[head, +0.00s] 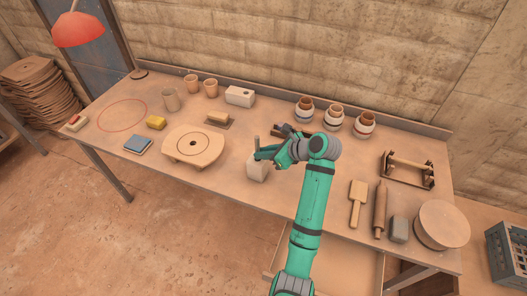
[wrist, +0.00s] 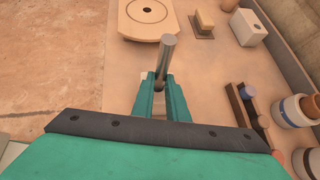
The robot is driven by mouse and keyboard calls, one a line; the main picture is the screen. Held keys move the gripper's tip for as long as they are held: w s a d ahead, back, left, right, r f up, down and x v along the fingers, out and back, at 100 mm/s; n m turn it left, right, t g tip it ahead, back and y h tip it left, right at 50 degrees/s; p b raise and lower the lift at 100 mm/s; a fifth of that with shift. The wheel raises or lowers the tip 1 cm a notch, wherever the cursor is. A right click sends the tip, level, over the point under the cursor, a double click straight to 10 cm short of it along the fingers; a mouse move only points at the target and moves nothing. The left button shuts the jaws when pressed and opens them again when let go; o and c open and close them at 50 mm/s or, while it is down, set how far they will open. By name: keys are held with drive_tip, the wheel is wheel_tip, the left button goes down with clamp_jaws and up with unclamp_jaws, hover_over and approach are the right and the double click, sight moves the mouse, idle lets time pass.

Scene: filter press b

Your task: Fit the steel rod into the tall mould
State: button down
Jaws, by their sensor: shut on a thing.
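The steel rod (wrist: 168,55) is a grey cylinder, shut between the fingers of my gripper (wrist: 161,92) in the wrist view. Its upper end sticks out above the fingers. In the head view the rod (head: 257,141) stands about upright in my gripper (head: 260,153). A pale upright block (head: 257,170), which looks like the tall mould, stands on the table directly below the gripper. The gripper hides the block's top and the rod's lower end, so I cannot tell whether the rod is in it.
A white block with a dark hole (head: 240,96) stands at the back. Several jars (head: 335,115) stand back right. A paddle (head: 357,203) and rolling pin (head: 380,210) lie right of my arm.

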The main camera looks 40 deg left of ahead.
drive_tip(key=shift+f, duration=0.2)
drive_tip(key=c, duration=1.7)
unclamp_jaws()
drive_tip(key=shift+o, duration=0.2)
drive_tip(key=v, duration=1.1)
drive_tip(key=shift+a, duration=0.15)
